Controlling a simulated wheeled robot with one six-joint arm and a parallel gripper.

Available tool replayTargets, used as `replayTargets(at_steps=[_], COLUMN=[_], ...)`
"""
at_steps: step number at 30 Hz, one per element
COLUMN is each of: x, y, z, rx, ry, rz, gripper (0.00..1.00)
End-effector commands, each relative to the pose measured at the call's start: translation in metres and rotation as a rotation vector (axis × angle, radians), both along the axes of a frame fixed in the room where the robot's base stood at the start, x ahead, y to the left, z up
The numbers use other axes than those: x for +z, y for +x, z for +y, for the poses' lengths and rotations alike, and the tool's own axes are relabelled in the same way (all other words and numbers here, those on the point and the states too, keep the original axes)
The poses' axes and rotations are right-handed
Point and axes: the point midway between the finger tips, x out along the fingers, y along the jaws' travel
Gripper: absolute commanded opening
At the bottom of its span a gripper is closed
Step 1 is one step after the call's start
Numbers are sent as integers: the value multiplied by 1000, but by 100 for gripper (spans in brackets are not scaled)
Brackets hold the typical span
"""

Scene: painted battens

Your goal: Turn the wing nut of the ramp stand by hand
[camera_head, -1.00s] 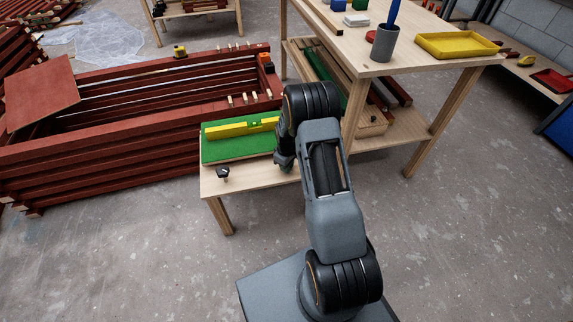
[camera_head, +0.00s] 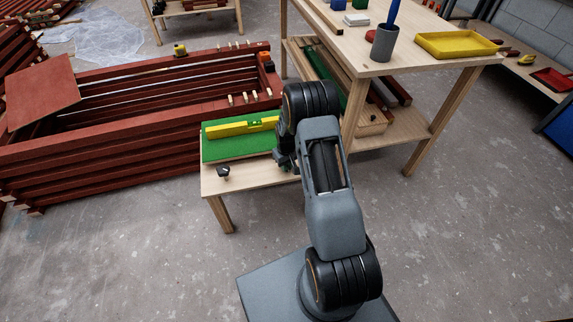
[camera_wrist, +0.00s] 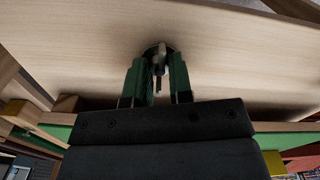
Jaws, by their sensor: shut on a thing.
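The ramp stand is a low pale wooden bench (camera_head: 255,176) with a green board (camera_head: 235,147) on top. A yellow spirit level (camera_head: 240,128) lies on the green board. A dark knob-like fitting (camera_head: 223,172) stands at the bench's front left. My gripper (camera_head: 287,163) is at the bench's right front, partly hidden by my own arm. In the wrist view its green fingers (camera_wrist: 157,78) are shut on a small grey wing nut (camera_wrist: 158,58), which stands on a dark round base against the pale wood. Most of the nut is between the fingers.
A taller wooden table (camera_head: 372,66) stands close on the right, with a grey cup (camera_head: 384,44) and a yellow tray (camera_head: 456,45) on top. A red batten frame (camera_head: 100,160) lies behind and left of the bench. The floor in front is clear.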

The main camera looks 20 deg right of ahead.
Motion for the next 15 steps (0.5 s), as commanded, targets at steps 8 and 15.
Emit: replayTargets(at_steps=[8, 15], x=[0, 0], y=[1, 0], z=[0, 0], rx=[0, 0], ry=[0, 0], rz=[-2, -1], gripper=[0, 42])
